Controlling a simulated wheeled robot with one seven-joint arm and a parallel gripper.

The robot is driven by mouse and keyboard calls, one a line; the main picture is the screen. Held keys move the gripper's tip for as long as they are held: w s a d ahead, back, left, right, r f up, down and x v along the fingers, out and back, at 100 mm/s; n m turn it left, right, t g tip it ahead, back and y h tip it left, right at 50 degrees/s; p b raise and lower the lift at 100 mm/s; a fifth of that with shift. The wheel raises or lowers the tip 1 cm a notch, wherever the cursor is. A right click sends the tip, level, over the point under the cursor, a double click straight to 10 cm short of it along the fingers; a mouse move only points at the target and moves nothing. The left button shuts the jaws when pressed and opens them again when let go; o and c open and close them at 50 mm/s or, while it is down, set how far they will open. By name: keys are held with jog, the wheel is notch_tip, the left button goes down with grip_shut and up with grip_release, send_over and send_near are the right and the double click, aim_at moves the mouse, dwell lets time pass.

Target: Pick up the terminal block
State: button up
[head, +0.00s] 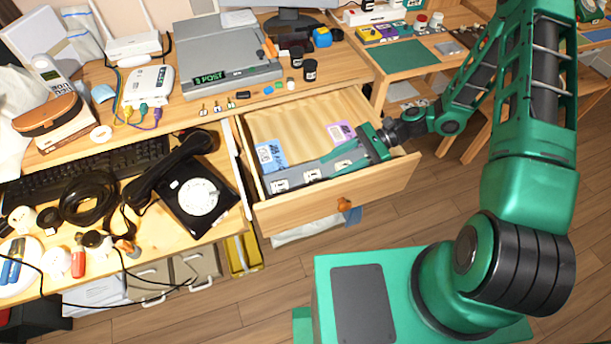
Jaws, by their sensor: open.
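I cannot pick out the terminal block for certain in the head view. Several small white-and-dark pieces (280,186) lie in a row along the grey strip at the front of the open drawer (335,205), too small to identify. My gripper (350,163) reaches into the drawer's right front part, low over the right end of this row. Its jaws are open, and I see nothing held. The gripper hides part of the strip, and whether it touches a piece cannot be told.
A light blue packet (270,155) and a purple packet (341,132) lie in the drawer. The drawer walls stand close around my gripper. A black dial phone (197,195) stands left of the drawer. A grey box (228,72) and small parts occupy the desk behind.

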aim_at(318, 173)
jog(key=x, duration=0.5)
jog(key=shift+a, duration=0.1)
grip_shut()
